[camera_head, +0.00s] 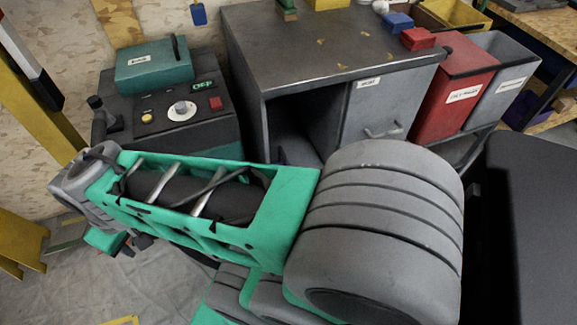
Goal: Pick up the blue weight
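A small blue block (397,22) sits on top of the grey cabinet near its back right edge, beside a red block (417,38). It may be the blue weight; its shape is too small to be sure. A small blue tag-like item (198,14) also shows against the wall at the top. My arm stretches across the front of the view, well apart from the blue block. My gripper is not clearly visible; the far end of the arm is hidden behind its own links at the lower left.
The grey cabinet (300,45) has a mostly clear top, with green (287,11) and yellow (326,4) items at its back. A control box (175,112) carrying a teal case (152,64) stands left. Red (455,85) and grey (500,80) bins stand right. Sheeted floor (150,290) shows lower left.

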